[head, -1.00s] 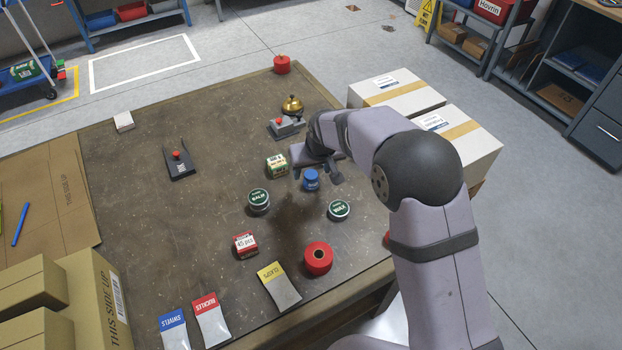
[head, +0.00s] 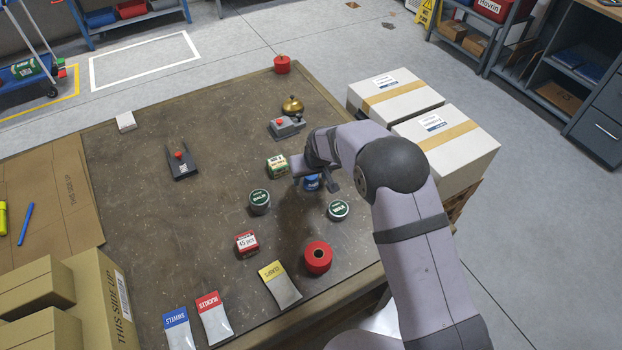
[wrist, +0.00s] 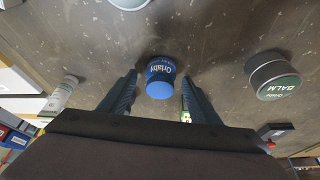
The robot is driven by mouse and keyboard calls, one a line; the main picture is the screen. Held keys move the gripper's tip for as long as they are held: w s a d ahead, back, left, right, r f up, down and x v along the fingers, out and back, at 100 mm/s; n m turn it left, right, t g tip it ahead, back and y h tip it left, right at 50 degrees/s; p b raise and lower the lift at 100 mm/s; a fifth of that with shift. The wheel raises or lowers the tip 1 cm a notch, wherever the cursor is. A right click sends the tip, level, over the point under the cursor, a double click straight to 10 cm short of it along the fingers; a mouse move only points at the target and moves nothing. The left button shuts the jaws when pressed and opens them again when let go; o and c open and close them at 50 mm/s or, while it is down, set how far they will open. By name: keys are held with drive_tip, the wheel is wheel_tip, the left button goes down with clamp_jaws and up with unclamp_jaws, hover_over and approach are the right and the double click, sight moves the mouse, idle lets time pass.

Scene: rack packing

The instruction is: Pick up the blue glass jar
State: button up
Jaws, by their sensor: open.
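The blue glass jar (head: 313,183) stands on the brown workbench (head: 215,150). In the head view my gripper partly covers it. In the wrist view the jar (wrist: 160,78) shows its blue lid and part of the label, just beyond and between the two fingertips. My gripper (head: 322,181) is open, and in the wrist view its two dark fingers (wrist: 158,92) are spread on either side of the jar. I cannot tell whether either finger touches it.
A green-and-white box (head: 277,167) stands close left of the jar. A balm tin (head: 260,201) and a wax tin (head: 338,210) stand nearer the front. A grey device with a red button (head: 287,127) and a brass bell (head: 292,105) stand behind. White cartons (head: 445,138) stand at the right.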

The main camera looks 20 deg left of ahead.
drive_tip(key=c, duration=1.2)
drive_tip(key=shift+r+b, duration=1.2)
drive_tip(key=shift+r, duration=3.9)
